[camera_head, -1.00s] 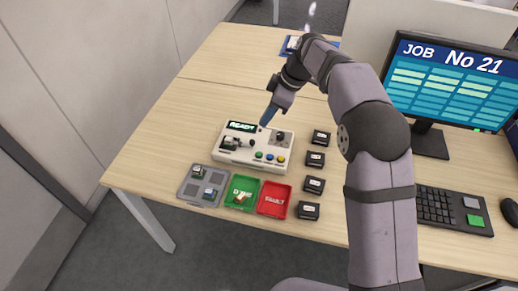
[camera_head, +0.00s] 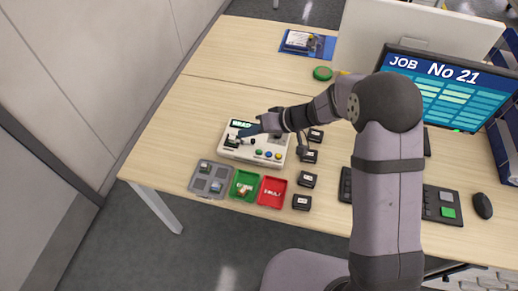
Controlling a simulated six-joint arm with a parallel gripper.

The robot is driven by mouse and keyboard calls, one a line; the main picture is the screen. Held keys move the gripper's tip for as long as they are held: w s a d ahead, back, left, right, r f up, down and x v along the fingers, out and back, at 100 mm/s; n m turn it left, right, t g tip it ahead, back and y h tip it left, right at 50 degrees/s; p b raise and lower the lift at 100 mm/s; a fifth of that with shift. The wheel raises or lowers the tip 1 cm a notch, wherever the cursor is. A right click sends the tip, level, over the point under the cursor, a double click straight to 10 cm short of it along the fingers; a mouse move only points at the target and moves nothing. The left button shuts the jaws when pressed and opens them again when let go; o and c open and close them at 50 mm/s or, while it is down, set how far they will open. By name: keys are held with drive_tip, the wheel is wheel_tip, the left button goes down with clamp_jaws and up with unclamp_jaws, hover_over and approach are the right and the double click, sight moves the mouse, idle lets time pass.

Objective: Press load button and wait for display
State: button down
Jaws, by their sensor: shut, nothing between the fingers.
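The white test device (camera_head: 240,153) stands on the table. Its display (camera_head: 240,123) is lit, with only part of the green lettering readable. A small board sits in the socket (camera_head: 232,141) at its left. Green (camera_head: 259,153), blue (camera_head: 268,154) and yellow (camera_head: 279,156) buttons line its front; I cannot tell which one is the load button. My gripper (camera_head: 241,133) is shut and empty, reaching in from the right, with its blue fingertips over the device between display and socket. I cannot tell whether it touches. The gripper and wrist hide the device's upper middle.
A grey tray (camera_head: 195,186) with small boards, a green bin (camera_head: 235,195) and a red bin (camera_head: 263,203) lie in front. Several black modules (camera_head: 307,180) stand to the right. The monitor (camera_head: 398,92) reads JOB No 21. The table's left part is clear.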

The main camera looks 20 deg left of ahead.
drive_tip(key=w+d+f+m+t+h, duration=0.1)
drive_tip(key=w+d+f+m+t, duration=0.2)
drive_tip(key=w, duration=0.1)
drive_tip(key=shift+w+d+h, duration=0.15)
drive_tip(key=shift+d+h, duration=0.1)
drive_tip(key=shift+h, duration=0.05)
drive_tip(key=b, duration=0.3)
hover_over(259, 152)
drive_tip(key=d, duration=0.1)
wheel_tip(259, 152, down, 7)
drive_tip(key=shift+f, duration=0.2)
drive_tip(key=shift+f+b, duration=0.7)
drive_tip(key=shift+b, duration=0.3)
drive_tip(key=shift+f+b, duration=0.85)
drive_tip(key=shift+b, duration=1.05)
idle(2.2)
drive_tip(key=shift+r, duration=0.85)
